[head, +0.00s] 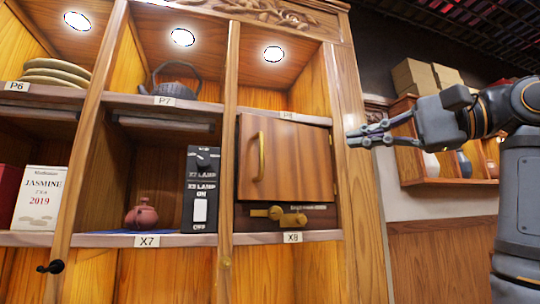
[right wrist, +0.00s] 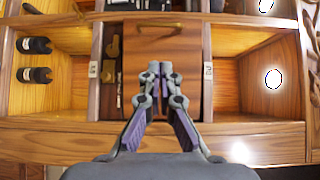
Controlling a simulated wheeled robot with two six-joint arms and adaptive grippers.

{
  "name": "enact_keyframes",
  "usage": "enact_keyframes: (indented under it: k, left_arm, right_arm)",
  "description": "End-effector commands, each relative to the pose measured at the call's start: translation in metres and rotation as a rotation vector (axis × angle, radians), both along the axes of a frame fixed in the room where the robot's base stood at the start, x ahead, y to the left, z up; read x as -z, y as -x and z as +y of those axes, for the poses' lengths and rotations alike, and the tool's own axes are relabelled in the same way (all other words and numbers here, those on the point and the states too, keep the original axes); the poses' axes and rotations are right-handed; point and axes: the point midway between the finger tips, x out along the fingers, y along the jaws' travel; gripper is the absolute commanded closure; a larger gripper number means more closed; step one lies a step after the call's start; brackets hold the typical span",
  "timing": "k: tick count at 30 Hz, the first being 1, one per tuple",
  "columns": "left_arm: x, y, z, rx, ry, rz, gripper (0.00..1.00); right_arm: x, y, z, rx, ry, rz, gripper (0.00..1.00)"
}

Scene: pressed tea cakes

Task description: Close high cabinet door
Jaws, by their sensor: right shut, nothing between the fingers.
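The high cabinet door (head: 285,160) is a brown wooden panel with a vertical brass handle (head: 261,157) near its left edge and hinges on its right. It covers most of the compartment between labels P8 and X8. It looks shut or nearly shut; I cannot tell whether a small gap is left. My right gripper (head: 354,137) is shut and empty, to the right of the door by the cabinet's right post. In the right wrist view my gripper (right wrist: 160,78) points at the door (right wrist: 150,62), which appears turned sideways. My left gripper is not in view.
A brass latch (head: 278,215) sits on a dark strip below the door. A black switch box (head: 202,190) and a reddish teapot (head: 142,214) stand to the left. A wall shelf (head: 420,150) with boxes and jars is behind my right arm.

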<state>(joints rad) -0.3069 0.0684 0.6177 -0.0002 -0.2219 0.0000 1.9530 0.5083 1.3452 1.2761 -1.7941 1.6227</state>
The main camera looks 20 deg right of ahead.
Motion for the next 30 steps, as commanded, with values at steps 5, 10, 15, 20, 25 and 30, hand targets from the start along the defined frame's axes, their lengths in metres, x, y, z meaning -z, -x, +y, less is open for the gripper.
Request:
enact_keyframes:
  k: [5,10,15,20,25,30]
  left_arm:
    - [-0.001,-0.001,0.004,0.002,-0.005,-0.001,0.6]
    - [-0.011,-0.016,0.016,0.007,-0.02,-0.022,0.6]
    - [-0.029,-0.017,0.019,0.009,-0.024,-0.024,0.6]
    - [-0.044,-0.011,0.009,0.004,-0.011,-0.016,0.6]
    - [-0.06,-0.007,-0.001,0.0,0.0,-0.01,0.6]
    - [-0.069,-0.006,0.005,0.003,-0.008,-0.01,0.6]
  right_arm:
    - [-0.001,0.003,-0.004,-0.011,-0.003,-0.003,1.0]
    - [-0.003,-0.009,0.008,-0.01,-0.002,-0.001,1.0]
    - [-0.004,-0.034,0.034,-0.012,-0.002,0.001,1.0]
    - [-0.005,-0.059,0.059,-0.011,-0.002,0.001,1.0]
    - [-0.005,-0.08,0.08,-0.011,-0.003,0.0,1.0]
    - [-0.003,-0.092,0.092,-0.009,-0.004,-0.001,1.0]
